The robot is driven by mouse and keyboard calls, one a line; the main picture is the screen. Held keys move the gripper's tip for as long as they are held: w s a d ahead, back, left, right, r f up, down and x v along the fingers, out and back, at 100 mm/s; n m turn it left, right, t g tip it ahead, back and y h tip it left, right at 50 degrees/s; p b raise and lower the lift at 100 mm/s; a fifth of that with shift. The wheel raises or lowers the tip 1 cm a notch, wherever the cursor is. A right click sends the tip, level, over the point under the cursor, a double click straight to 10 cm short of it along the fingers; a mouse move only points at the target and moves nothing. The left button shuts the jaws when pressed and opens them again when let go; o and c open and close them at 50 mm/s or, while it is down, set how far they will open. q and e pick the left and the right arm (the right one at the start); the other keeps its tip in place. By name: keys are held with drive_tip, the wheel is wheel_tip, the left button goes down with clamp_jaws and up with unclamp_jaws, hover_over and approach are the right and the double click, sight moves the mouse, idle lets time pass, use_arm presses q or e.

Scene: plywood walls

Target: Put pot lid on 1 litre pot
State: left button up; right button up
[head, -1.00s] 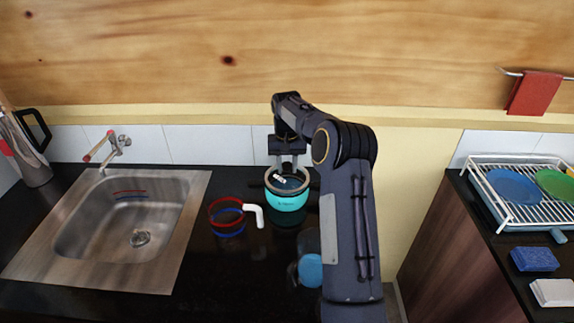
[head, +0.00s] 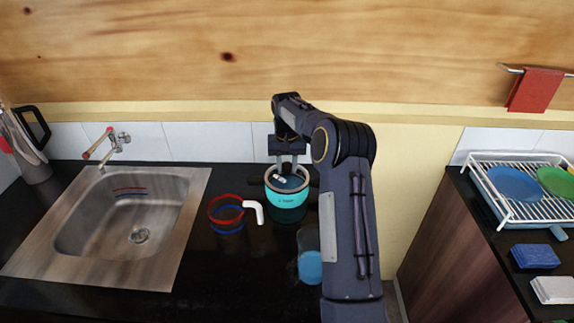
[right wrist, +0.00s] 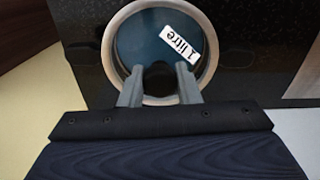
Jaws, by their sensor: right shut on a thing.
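The turquoise 1 litre pot (head: 287,200) stands upright on the black counter, with dark side handles. The pot lid (head: 284,186), a dark blue disc with a pale rim and a white label, is at the pot's mouth. I cannot tell whether the lid fully touches the pot's rim. My left gripper is not in view.
A clear mug with red and blue rings and a white handle (head: 254,211) stands left of the pot. A glass with blue in it (head: 311,267) stands in front, beside my right arm. The sink (head: 75,245) is at left; a dish rack (head: 499,207) is at right.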

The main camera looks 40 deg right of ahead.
drive_tip(key=o, duration=1.1)
drive_tip(key=shift+o, duration=0.2)
wheel_tip(320, 180, up, 8)
drive_tip(key=shift+f+b, duration=0.1)
drive_tip(key=shift+b, duration=0.35)
drive_tip(key=shift+s+a+r, duration=0.15)
drive_tip(key=shift+a+r, duration=0.05)
drive_tip(key=shift+r, duration=0.2)
drive_tip(key=s+a+r+n+t+y, duration=0.25)
drive_tip(key=s+a+r, duration=0.55)
drive_tip(key=s+a, duration=0.5)
drive_tip(key=s+a+f+n+t, duration=0.1)
drive_tip(key=s+a+f, duration=0.1)
drive_tip(key=s+a, duration=0.2)
drive_tip(key=s+a+f+n+t+y, duration=0.1)
drive_tip(key=s+a+f, duration=0.2)
drive_tip(key=s, duration=0.6)
drive_tip(key=s+a+f+n+t, duration=0.1)
drive_tip(key=s+a+f, duration=0.2)
drive_tip(key=s+a, duration=0.3)
drive_tip(key=shift+s+a+f, duration=0.15)
drive_tip(key=shift+s+a, duration=0.15)
drive_tip(key=shift+s, duration=0.1)
